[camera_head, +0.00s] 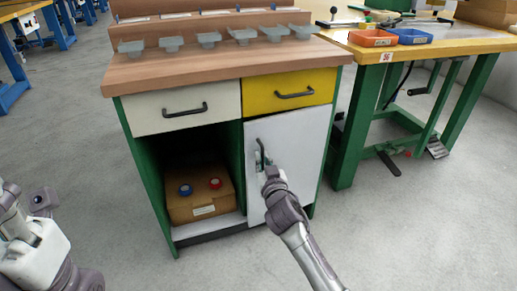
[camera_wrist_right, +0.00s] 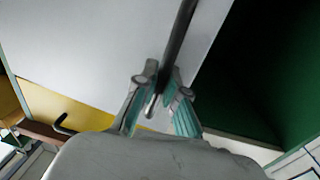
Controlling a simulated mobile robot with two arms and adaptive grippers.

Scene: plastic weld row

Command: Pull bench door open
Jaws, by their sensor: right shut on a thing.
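The white bench door (camera_head: 297,150) is on the right half of the bench front, below the yellow drawer. Its dark bar handle (camera_head: 260,150) stands near the door's left edge. My right gripper (camera_head: 262,168) is at the handle. In the right wrist view its teal-padded fingers (camera_wrist_right: 160,98) are shut around the lower part of the handle (camera_wrist_right: 181,40), with the white door face (camera_wrist_right: 90,45) behind. The door looks shut or nearly so; I cannot tell whether there is a small gap. Only links of my left arm show at lower left; its gripper is not in view.
An open compartment left of the door holds a cardboard box (camera_head: 200,207) with blue and red tape rolls on it. A white drawer (camera_head: 165,112) and a yellow drawer (camera_head: 310,92) are above. A green-legged table (camera_head: 440,45) stands at right. The front floor is largely clear.

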